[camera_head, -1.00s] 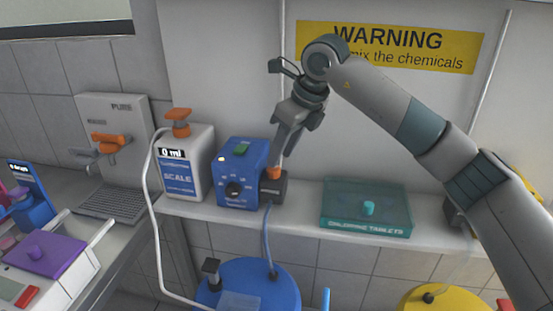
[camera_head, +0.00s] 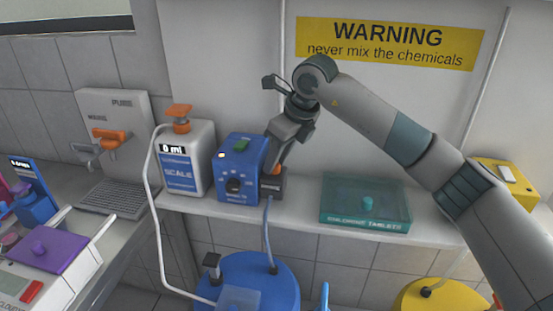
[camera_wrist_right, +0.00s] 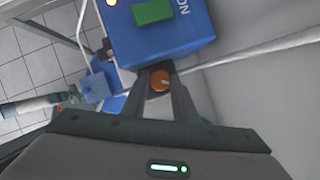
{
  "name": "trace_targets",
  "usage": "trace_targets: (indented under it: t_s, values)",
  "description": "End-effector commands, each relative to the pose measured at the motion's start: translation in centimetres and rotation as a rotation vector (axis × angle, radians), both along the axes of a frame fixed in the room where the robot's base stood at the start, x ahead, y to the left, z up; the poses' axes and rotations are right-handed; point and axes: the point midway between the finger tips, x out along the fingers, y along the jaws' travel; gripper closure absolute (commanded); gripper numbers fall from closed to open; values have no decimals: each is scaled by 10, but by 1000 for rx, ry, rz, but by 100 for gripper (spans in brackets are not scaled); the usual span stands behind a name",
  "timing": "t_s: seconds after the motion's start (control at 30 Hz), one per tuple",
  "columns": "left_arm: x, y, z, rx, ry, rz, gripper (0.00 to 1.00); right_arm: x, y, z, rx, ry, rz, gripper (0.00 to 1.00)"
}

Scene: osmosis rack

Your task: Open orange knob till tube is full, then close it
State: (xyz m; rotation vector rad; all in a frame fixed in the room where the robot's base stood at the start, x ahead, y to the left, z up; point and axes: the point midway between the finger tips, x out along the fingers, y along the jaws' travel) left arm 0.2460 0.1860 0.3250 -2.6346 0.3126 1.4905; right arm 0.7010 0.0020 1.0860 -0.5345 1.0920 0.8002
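The orange knob (camera_wrist_right: 160,81) is on a dark fitting at the side of the blue box (camera_head: 240,178), above the shelf. My right gripper (camera_wrist_right: 160,82) points down with one finger on each side of the knob. I cannot tell whether the fingers press on it. In the head view the right gripper (camera_head: 268,171) partly hides the orange knob (camera_head: 275,169). A blue tube (camera_head: 265,226) runs down from the fitting to a blue barrel (camera_head: 262,275). A white tank (camera_head: 186,178) beside the box displays 0 ml. My left gripper is not in view.
A teal box of tablets (camera_head: 366,203) stands right of the blue box. A yellow box (camera_head: 508,182) is at the shelf's right end. A white hose (camera_head: 153,210) hangs from the tank. An orange-handled device (camera_head: 112,140) stands left.

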Motion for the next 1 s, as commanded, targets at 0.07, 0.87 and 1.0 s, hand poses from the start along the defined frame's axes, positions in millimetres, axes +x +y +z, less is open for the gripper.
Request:
trace_targets:
  t_s: [0.07, 0.87, 1.0]
  values:
    - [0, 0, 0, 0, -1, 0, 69, 0, 0, 0, 0, 0, 3, 96]
    - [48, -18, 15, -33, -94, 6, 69, 5, -2, 0, 1, -1, 435, 96]
    - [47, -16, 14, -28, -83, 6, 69, 6, -2, 1, 1, -1, 553, 96]
